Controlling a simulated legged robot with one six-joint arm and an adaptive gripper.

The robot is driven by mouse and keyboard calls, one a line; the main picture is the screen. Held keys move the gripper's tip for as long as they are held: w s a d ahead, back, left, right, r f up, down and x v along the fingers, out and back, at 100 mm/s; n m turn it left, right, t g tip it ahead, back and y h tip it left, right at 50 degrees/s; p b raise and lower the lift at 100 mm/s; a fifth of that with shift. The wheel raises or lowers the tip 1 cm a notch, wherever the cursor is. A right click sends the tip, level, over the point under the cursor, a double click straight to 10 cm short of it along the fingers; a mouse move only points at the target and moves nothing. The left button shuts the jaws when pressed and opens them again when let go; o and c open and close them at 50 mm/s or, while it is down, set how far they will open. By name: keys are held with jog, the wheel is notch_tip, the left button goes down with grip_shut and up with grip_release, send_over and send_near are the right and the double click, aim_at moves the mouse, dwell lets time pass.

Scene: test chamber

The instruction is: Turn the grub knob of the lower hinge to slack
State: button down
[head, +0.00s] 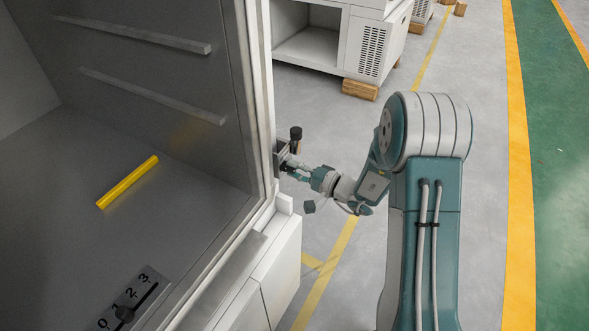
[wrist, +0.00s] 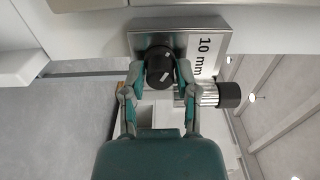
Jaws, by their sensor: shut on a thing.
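The hinge's metal plate (wrist: 181,40), with a "10 mm" label, is fixed to the pale cabinet edge in the wrist view. A round black knob with white marks (wrist: 158,66) sits on its face. My gripper (wrist: 160,80) has one finger on each side of this knob and is shut on it. A second black knob (wrist: 229,95), on a ribbed metal shaft, sticks out to the right, apart from the fingers. In the head view the hinge (head: 281,157) is at the chamber's right front edge, with my gripper (head: 290,169) against it. The gripped knob is hidden there.
The open chamber on the left holds a yellow bar (head: 127,182) and a 0-to-3 scale panel (head: 143,283). A white cabinet (head: 279,264) stands below the hinge. Another white unit on wooden blocks (head: 360,89) stands behind.

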jog(key=shift+s+f, duration=0.1)
jog(key=shift+f, duration=0.15)
jog(key=shift+c, duration=2)
grip_release()
jog(key=shift+o, duration=0.2)
jog(key=shift+a, duration=0.1)
jog(key=shift+r, duration=0.1)
jog(key=v, duration=1.2)
